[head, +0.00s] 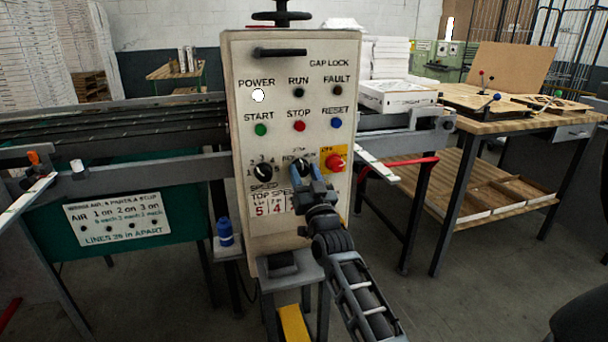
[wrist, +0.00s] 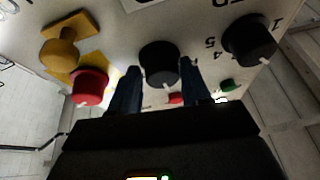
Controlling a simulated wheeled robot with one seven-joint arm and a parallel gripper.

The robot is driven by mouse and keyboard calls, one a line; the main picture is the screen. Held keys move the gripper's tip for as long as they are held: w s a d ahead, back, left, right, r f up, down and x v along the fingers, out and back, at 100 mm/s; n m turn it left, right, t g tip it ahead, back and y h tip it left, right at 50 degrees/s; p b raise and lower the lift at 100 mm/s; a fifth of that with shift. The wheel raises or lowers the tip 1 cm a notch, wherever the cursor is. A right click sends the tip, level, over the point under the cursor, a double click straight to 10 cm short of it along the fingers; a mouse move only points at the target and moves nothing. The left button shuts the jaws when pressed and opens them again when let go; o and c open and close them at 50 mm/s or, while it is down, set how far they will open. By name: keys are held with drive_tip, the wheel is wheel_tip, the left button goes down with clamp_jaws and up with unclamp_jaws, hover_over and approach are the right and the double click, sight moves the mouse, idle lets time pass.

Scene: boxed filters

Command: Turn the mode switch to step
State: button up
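The mode switch (head: 298,168) is the black round knob in the middle of the lower row on the panel, mostly hidden by my gripper (head: 312,184) in the head view. Its label is partly covered and I cannot read where it points. In the wrist view the mode switch (wrist: 159,62) shows as a black knob with a white mark on its near edge. The two blue fingers of my gripper (wrist: 161,80) stand apart, one on each side of it. I cannot tell whether they touch it. Nothing is lifted or carried.
The black speed knob (head: 262,171) is close on the left. A red knob (head: 335,162) on a yellow plate is close on the right. Above are the green start (head: 260,130), red stop (head: 299,126) and blue reset (head: 336,123) buttons. A white lamp (head: 258,96) is lit under POWER.

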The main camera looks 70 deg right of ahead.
drive_tip(key=shift+w+a, duration=0.1)
drive_tip(key=shift+a, duration=0.05)
drive_tip(key=c, duration=0.5)
drive_tip(key=shift+o, duration=0.2)
drive_tip(key=shift+w+r+p, duration=0.1)
drive_tip(key=shift+r+p, duration=0.1)
drive_tip(key=shift+p, duration=0.15)
drive_tip(key=shift+a+m+p, duration=0.1)
drive_tip(key=shift+m+p, duration=0.3)
drive_tip(key=shift+p, duration=0.15)
drive_tip(key=shift+f, duration=0.1)
drive_tip(key=o, duration=0.8)
drive_tip(key=shift+o, duration=0.5)
drive_tip(key=shift+f, duration=0.1)
